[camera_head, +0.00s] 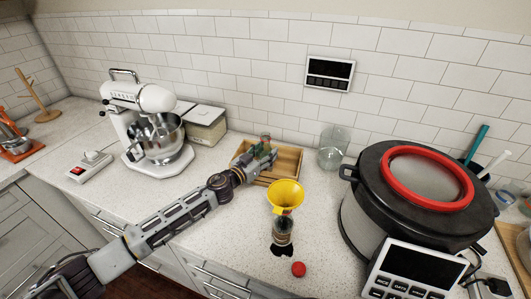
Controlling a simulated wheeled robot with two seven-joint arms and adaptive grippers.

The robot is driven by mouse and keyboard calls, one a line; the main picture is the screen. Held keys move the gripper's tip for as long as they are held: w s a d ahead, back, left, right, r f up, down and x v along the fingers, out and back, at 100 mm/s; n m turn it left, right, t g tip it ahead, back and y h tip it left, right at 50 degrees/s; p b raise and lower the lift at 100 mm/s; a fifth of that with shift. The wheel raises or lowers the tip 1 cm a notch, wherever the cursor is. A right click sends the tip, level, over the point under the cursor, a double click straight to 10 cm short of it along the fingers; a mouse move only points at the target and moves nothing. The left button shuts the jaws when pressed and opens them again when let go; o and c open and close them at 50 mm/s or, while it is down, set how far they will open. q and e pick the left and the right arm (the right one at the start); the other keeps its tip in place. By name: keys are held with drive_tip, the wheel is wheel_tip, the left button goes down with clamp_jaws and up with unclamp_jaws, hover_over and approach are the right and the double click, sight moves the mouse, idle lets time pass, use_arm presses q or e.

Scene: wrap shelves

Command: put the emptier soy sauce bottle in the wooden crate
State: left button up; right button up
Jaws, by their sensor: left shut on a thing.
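The wooden crate (291,163) stands on the counter near the tiled back wall. My left gripper (263,153) is at the crate's left part and shut on a small bottle (265,139), whose top shows just above the fingers. The gripper hides most of this bottle, so its liquid level and whether it touches the crate floor cannot be told. Another soy sauce bottle (282,228) stands upright in front, with a yellow funnel (286,194) on top and dark liquid low inside. My right gripper is not in view.
A red cap (298,269) lies near the counter's front edge. A glass jar (332,147) stands right of the crate. A large black cooker (414,206) fills the right. A stand mixer (153,128) and a lidded container (206,126) stand left.

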use_arm(q)
drive_tip(key=shift+f+b, duration=0.4)
drive_tip(key=shift+f, duration=0.15)
drive_tip(key=o, duration=1)
drive_tip(key=shift+o, duration=0.9)
drive_tip(key=shift+r, duration=0.15)
drive_tip(key=shift+r+p, duration=0.55)
drive_tip(key=shift+r, duration=0.05)
drive_tip(key=b+v, duration=0.1)
drive_tip(key=v, duration=1.1)
drive_tip(key=shift+b, duration=0.3)
drive_tip(key=shift+f, duration=0.15)
